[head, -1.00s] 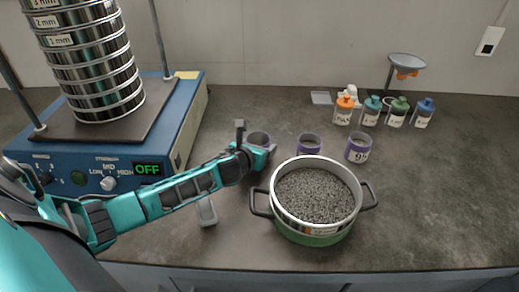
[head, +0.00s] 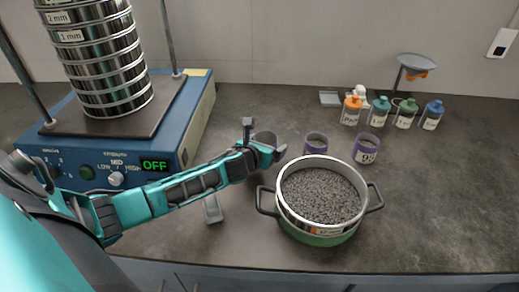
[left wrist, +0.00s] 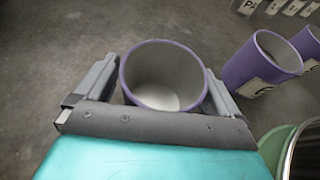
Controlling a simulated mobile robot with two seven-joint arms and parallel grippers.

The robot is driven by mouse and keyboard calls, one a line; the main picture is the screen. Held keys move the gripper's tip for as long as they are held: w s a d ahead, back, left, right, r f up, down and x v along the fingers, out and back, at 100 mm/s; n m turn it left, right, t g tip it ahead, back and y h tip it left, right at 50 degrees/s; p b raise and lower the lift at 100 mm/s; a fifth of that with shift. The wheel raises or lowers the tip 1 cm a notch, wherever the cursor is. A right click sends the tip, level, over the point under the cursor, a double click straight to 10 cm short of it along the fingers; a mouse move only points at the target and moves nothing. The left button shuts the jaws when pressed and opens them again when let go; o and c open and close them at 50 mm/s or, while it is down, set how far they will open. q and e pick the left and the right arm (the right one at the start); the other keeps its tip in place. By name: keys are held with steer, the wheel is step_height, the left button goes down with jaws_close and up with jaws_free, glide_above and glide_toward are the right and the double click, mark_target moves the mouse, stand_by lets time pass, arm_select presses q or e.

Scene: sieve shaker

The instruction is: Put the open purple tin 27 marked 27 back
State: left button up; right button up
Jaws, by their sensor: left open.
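My left gripper (head: 264,141) is open, with its two fingers on either side of an open purple tin (head: 265,136). In the left wrist view this tin (left wrist: 165,78) stands between the fingers, with a grey inside and a pale patch at the bottom. Its label is hidden, so I cannot read its number. Two other open purple tins, a middle one (head: 316,146) and a right one (head: 366,150), stand to its right on the bench. The right one bears a white label that I cannot read surely. My right gripper is not in view.
A green pot with a sieve of grey grains (head: 318,196) stands just right of my gripper. The blue sieve shaker (head: 190,135), reading OFF, is at the left. Several capped bottles (head: 380,112) and a scoop-like grey item (head: 212,209) are on the bench.

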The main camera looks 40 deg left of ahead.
arm_select(q)
steer(key=p+v, duration=0.1)
steer(key=v, duration=1.1)
steer(key=shift+f+p, duration=0.1)
steer(key=shift+p, duration=0.25)
